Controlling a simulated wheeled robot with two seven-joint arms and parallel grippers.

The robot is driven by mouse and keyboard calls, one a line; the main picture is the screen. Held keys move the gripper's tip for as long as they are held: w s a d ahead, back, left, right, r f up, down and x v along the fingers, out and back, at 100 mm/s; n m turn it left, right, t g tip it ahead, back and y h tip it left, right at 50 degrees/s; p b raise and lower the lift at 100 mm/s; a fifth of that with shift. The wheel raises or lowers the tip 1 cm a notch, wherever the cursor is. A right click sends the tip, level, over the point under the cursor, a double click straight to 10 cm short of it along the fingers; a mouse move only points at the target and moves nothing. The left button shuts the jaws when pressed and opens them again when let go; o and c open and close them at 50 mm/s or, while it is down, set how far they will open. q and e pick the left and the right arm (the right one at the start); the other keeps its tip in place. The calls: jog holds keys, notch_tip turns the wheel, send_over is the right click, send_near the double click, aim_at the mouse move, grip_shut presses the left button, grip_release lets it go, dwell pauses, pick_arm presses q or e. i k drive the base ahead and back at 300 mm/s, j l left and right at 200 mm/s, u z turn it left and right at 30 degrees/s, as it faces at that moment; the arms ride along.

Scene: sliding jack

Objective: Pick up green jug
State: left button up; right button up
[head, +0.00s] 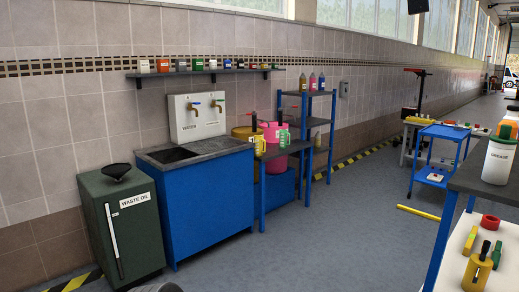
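A small green jug (284,138) stands on the right part of a dark-topped blue stand (284,149), against the tiled wall and right of the sink cabinet. A yellow jug (260,146) stands to its left on the same stand. A pink container (271,131) shows close behind the two jugs and partly overlaps them in the picture. Neither of my grippers shows in the head view, so I cannot see what they hold.
A blue sink cabinet (208,207) and a green waste oil cabinet (127,228) stand left of the stand. A blue shelf rack (308,123) stands to its right. At the right edge is a workbench with a grease bottle (499,160). The grey floor (330,235) between is mostly clear.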

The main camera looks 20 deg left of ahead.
aim_at(283, 133)
jog(key=u, duration=0.35)
jog(key=i+u, duration=0.2)
jog(key=i, duration=0.15)
jog(key=i+z, duration=0.1)
jog(key=i, duration=0.45)
jog(key=i+j, duration=0.1)
jog(key=i, duration=0.5)
jog(key=i+j+z, duration=0.15)
jog(key=i, duration=0.4)
jog(key=i+j, duration=0.1)
jog(key=i, duration=0.45)
jog(key=i+l+z, duration=0.35)
jog(key=i, duration=0.65)
jog(key=i+j+z, duration=0.15)
jog(key=i+z, duration=0.15)
jog(key=i, duration=0.65)
jog(key=i+u, duration=0.1)
jog(key=i, duration=2.15)
jog(key=i+u, duration=0.1)
jog(key=u, duration=0.25)
jog(key=i+j+u, duration=0.1)
jog(key=i+j, duration=0.05)
jog(key=j, duration=0.1)
